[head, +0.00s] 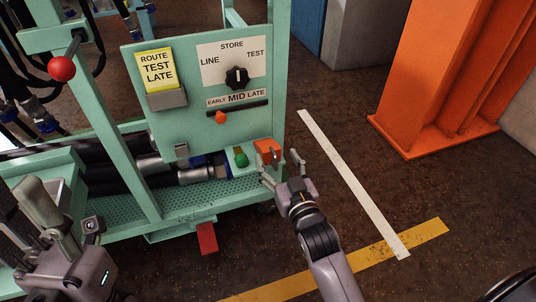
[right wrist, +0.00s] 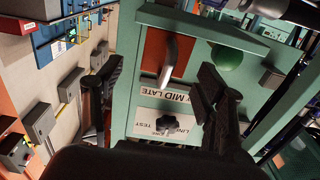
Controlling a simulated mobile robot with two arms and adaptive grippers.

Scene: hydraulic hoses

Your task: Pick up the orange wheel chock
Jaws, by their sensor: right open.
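The orange wheel chock (head: 268,146) is a small block with a grey handle on the right end of the green cart's lower ledge, beside a green knob (head: 241,160). My right gripper (head: 281,166) is just in front and to the right of it, fingers apart. In the right wrist view the chock (right wrist: 152,50) and its grey handle (right wrist: 169,62) show between the two open fingers, beyond their tips; I see no contact. My left gripper (head: 66,212) is at the lower left, by the cart's frame; its jaw opening is unclear.
The green cart panel (head: 190,120) has a yellow route card (head: 156,70) and a black selector dial (head: 237,77). Hoses lie on the cart's tray. A red pedal (head: 207,238) sticks out below. An orange column (head: 435,90) stands right; the floor between is clear.

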